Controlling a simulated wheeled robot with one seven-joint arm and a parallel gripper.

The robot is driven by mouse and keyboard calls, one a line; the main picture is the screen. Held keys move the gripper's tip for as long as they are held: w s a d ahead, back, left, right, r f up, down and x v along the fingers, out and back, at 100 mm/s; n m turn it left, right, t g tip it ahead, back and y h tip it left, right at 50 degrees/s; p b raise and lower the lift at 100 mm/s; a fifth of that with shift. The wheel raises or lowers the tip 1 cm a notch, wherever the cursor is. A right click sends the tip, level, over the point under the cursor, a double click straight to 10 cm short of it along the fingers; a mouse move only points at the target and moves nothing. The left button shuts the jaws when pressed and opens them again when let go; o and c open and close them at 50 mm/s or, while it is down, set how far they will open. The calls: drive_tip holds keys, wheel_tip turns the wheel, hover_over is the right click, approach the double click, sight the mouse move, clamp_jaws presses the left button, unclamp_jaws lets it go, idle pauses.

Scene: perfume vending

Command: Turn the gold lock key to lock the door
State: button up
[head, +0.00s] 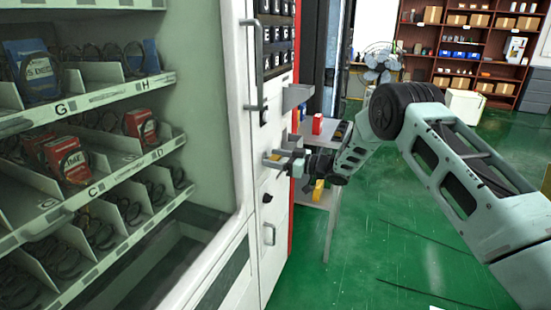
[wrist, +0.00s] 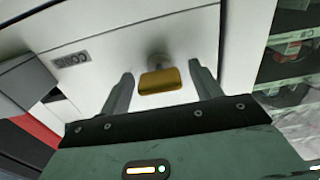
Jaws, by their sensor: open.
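The gold lock key (wrist: 160,80) sticks out from the white panel of the vending machine door (wrist: 140,32) on a round grey lock. It sits between my gripper's two grey fingers in the wrist view, with a visible gap on each side. My gripper (head: 277,158) is open in front of the door's panel in the head view. The key's broad flat side lies roughly crosswise between the fingers in the wrist view.
A vertical door handle (head: 253,65) stands above my gripper, and a grey ledge (head: 296,97) juts out just above right. A smaller handle (head: 269,234) is below. The glass front with shelves of boxes (head: 75,160) is at left. Green floor (head: 385,240) is open at right.

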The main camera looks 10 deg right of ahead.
drive_tip(key=shift+c, duration=0.3)
drive_tip(key=c, duration=0.9)
